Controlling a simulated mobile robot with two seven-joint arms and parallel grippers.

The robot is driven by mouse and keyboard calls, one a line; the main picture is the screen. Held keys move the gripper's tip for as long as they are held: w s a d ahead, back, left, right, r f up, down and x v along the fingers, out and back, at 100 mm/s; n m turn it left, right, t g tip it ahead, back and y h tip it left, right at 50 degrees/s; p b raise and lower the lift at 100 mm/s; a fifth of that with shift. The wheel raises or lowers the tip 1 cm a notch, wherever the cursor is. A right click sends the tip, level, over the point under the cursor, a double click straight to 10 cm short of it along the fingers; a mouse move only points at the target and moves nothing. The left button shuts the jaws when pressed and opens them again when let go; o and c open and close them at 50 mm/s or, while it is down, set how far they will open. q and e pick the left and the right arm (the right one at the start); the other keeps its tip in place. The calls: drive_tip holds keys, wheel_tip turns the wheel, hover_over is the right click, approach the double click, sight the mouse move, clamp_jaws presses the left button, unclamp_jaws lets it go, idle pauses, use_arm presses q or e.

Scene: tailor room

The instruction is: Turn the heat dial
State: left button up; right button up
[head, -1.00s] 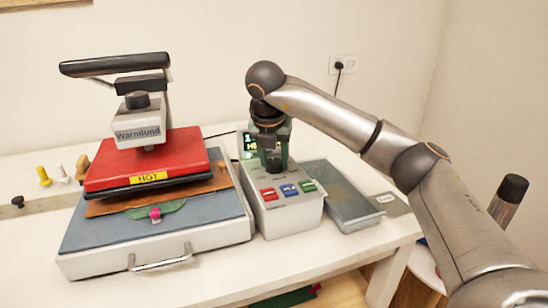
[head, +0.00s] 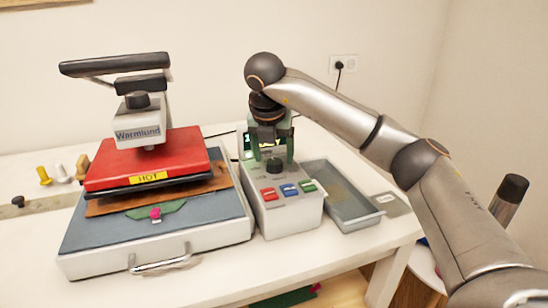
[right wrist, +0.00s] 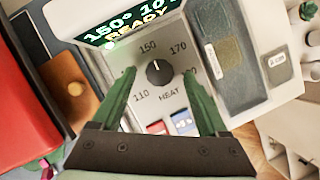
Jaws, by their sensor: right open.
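The heat dial is a black round knob on the sloped grey control box; it shows in the head view (head: 273,165) and in the right wrist view (right wrist: 159,72). Its white pointer line points up at the 150 mark. Marks for 110 and 170 lie around it, with HEAT printed below. The green display (right wrist: 128,27) reads 150° and READY. My right gripper (head: 273,157) is open above the dial, its green fingers on either side. In the wrist view the fingers (right wrist: 158,73) stand clear of the knob. My left gripper is not in view.
The heat press with its red upper plate (head: 150,160) marked HOT stands close left of the box. Red, blue and green buttons (head: 289,190) sit below the dial. A shallow grey tray (head: 352,222) lies close right. The table's front edge is near.

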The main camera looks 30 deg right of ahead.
drive_tip(key=p+v, duration=0.2)
drive_tip(key=v, duration=0.9)
